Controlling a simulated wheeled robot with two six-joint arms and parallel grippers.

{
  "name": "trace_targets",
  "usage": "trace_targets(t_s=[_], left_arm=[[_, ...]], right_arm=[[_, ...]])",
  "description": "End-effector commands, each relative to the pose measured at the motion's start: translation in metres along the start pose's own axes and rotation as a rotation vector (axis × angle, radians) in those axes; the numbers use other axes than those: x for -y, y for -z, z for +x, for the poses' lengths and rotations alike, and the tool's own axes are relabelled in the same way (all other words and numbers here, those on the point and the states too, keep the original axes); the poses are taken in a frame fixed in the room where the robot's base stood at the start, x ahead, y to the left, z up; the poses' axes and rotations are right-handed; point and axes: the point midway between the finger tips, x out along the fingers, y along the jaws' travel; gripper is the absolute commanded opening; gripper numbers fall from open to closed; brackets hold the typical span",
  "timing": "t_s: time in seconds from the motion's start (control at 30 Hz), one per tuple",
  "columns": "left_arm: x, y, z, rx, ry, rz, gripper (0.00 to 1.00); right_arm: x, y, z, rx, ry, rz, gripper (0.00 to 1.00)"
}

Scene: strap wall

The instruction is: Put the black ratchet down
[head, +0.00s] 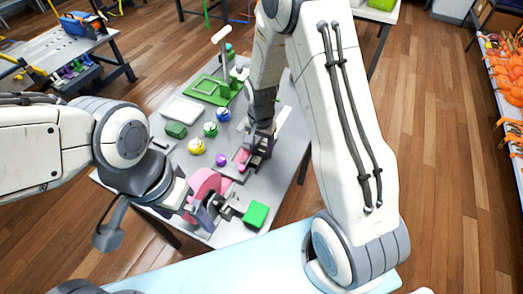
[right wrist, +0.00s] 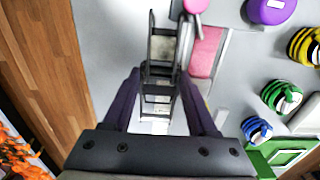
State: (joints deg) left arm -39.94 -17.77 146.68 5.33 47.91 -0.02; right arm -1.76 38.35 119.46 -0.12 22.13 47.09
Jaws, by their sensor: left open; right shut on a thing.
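The black ratchet (right wrist: 160,75) is an open metal frame with cross bars, upright in the right wrist view. My right gripper (right wrist: 160,95) has its two dark fingers on either side of it and is shut on it. In the head view the ratchet (head: 262,146) is low over the grey table or on it; I cannot tell whether it touches. A pink pad (right wrist: 206,52) lies beside it. My left gripper (head: 222,207) is open at the near end of the table, close to a pink disc (head: 207,186); the fingers are partly hard to make out.
A green block (head: 255,214) is at the near edge. A green tray (head: 205,88) is farther back.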

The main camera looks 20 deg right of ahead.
Motion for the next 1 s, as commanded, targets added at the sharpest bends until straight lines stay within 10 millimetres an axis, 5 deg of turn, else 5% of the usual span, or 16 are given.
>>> trace_targets(t_s=[0.17,0.87,0.9,0.97,1.0], left_arm=[[0.0,0.0,-0.005,0.0,0.0,0.0,0.94],[0.0,0.0,0.005,0.0,0.0,0.0,0.94],[0.0,0.0,0.005,0.0,0.0,0.0,0.94],[0.0,0.0,0.005,0.0,0.0,0.0,0.94],[0.0,0.0,0.005,0.0,0.0,0.0,0.94]], right_arm=[[0.0,0.0,0.019,0.0,-0.001,0.0,0.0],[-0.001,-0.001,0.036,0.001,-0.001,0.0,0.0],[-0.001,-0.001,0.036,0.002,-0.002,0.0,0.69],[-0.001,-0.001,0.036,0.001,-0.001,0.0,0.88],[-0.001,-0.001,0.036,0.001,-0.001,0.0,0.88]])
